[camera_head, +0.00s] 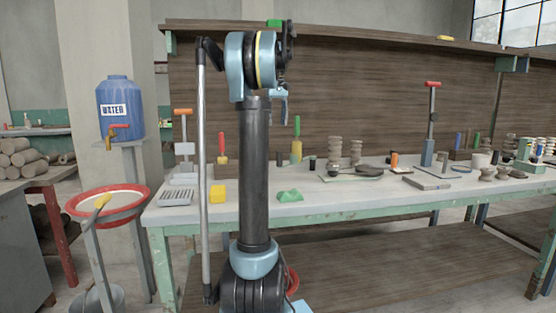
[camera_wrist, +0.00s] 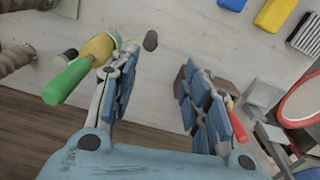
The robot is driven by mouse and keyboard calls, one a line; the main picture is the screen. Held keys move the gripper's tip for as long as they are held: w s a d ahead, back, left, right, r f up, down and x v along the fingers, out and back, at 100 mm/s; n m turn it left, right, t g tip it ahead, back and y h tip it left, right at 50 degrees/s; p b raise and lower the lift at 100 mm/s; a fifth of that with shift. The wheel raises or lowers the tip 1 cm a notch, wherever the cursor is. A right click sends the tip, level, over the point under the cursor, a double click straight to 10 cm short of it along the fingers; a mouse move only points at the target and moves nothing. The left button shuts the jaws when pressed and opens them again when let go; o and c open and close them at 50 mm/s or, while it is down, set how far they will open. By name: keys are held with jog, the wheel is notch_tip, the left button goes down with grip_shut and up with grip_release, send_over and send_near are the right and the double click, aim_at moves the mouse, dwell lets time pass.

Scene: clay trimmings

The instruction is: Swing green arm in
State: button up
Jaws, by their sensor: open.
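I cannot tell for sure which part is the green arm. A green handle with a yellow collar (camera_head: 296,146) stands upright at the back of the bench, behind and right of my arm. In the wrist view a green handle with a yellow collar (camera_wrist: 68,82) lies just outside the left finger; I cannot tell if they touch. A green fixture (camera_head: 525,150) stands at the bench's far right, small in the picture. My gripper (camera_wrist: 158,90) is open, with nothing between its fingers. In the head view its end is mostly hidden behind my arm.
A shelf (camera_head: 380,36) runs above. A blue water tank (camera_head: 121,105) and a red-rimmed basin (camera_head: 145,195) stand left.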

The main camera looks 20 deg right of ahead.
jog(key=d, duration=0.2)
send_near(279, 166)
jog(key=f, duration=0.4)
jog(key=w+f, duration=0.1)
jog(key=shift+w+d+f, duration=0.1)
jog(key=shift+d+f, duration=0.25)
jog(key=shift+f, duration=0.05)
grip_shut()
